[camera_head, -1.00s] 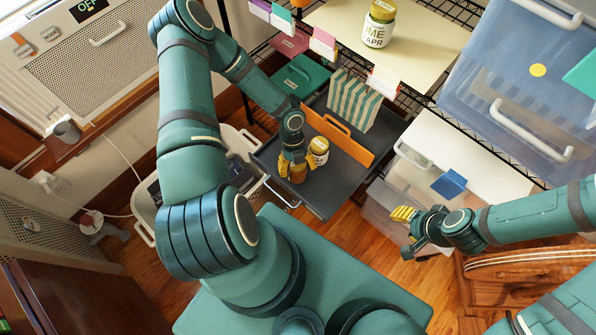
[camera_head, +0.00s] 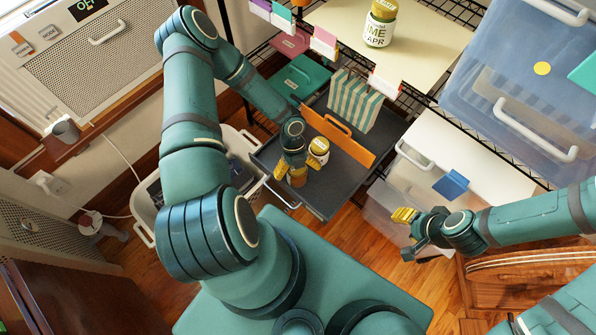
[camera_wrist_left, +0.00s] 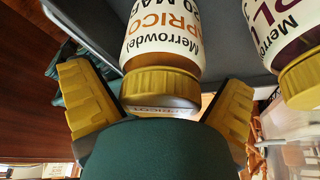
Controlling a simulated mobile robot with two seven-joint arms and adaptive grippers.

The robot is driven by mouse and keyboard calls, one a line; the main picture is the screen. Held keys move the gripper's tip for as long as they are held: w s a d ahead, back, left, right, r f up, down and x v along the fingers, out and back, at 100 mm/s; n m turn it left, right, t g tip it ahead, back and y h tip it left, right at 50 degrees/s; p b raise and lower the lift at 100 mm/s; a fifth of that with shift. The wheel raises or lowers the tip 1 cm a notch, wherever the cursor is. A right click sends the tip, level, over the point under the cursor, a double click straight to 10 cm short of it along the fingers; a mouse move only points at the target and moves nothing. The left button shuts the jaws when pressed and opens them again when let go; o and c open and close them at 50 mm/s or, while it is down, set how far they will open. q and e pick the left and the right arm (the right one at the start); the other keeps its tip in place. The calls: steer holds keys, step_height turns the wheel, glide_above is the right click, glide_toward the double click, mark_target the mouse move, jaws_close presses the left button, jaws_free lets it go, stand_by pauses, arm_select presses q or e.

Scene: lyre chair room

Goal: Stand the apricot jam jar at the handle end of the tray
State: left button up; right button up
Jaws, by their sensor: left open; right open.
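The apricot jam jar (camera_head: 298,179) stands on the dark grey tray (camera_head: 331,189), near the tray's end with the pale handle (camera_head: 281,194). Its gold lid and the word "APRICOT" show in the left wrist view (camera_wrist_left: 162,88). My left gripper (camera_head: 296,165) is open over the jar. In the left wrist view its yellow fingers (camera_wrist_left: 160,105) stand either side of the lid, with gaps visible. A second jar, labelled plum (camera_head: 319,150), stands close beside it. My right gripper (camera_head: 405,232) is open and empty, off to the right, away from the tray.
An orange divider (camera_head: 343,141) crosses the tray behind the jars, with a striped bag (camera_head: 355,101) beyond it. A lime jar (camera_head: 379,24) stands on the shelf above. Clear bins stand at right. The tray's front right part is bare.

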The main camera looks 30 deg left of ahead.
arm_select(q)
steer(key=p+v, duration=0.3)
steer(key=v, duration=0.9)
steer(key=s+d+r+n+t, duration=0.2)
steer(key=d+n, duration=0.7)
steer(key=n, duration=0.5)
steer(key=s+d+r+n+t, duration=0.2)
steer(key=d+n, duration=0.6)
steer(key=n, duration=0.5)
steer(key=shift+s+d+r+n, duration=0.4)
steer(key=shift+s+r, duration=0.05)
steer(key=shift+r, duration=0.1)
steer(key=shift+h, duration=0.3)
